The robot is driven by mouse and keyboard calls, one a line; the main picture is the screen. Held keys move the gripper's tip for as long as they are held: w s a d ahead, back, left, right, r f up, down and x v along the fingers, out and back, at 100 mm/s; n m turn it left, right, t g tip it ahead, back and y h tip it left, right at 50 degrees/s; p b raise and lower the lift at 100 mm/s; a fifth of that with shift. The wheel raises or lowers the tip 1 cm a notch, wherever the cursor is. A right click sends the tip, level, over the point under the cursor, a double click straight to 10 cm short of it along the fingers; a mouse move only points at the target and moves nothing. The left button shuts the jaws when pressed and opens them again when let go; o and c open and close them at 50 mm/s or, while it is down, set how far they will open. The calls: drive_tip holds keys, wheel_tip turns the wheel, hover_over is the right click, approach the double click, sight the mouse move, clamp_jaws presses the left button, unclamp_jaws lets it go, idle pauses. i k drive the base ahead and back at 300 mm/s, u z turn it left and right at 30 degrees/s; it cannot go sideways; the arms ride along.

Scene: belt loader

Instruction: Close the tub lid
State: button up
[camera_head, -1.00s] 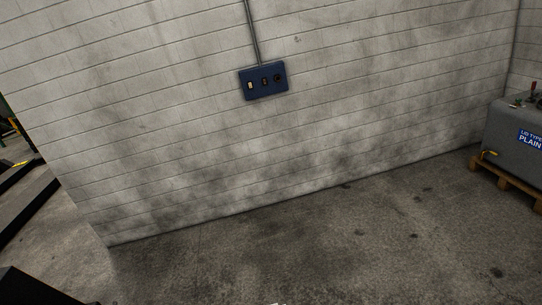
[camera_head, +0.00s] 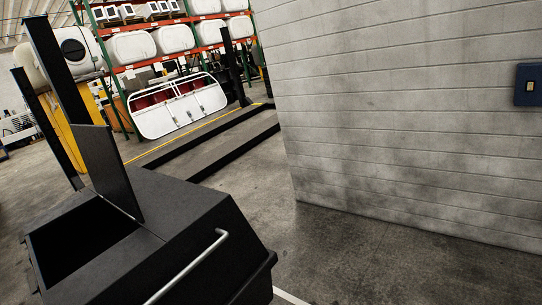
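A black tub (camera_head: 185,225) stands at the lower left of the head camera view. Its flat black lid (camera_head: 107,170) is raised and stands close to upright above the tub's top. The dark opening (camera_head: 75,245) shows to the left of the lid. A silver bar handle (camera_head: 190,266) runs along the tub's near sloping side. The tub's lower edge is cut off by the frame. My gripper is not in view, so its distance from the lid cannot be seen.
A pale block wall (camera_head: 400,120) with a blue switch box (camera_head: 528,85) fills the right. Dark rails (camera_head: 215,145) lie on the floor behind the tub. Racks (camera_head: 170,55) with white panels stand at the back. Bare concrete (camera_head: 345,260) lies between tub and wall.

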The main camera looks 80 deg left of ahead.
sight(100, 155)
drive_tip(key=u, duration=1.6)
drive_tip(key=i, duration=3.35)
drive_tip(key=u, duration=3.25)
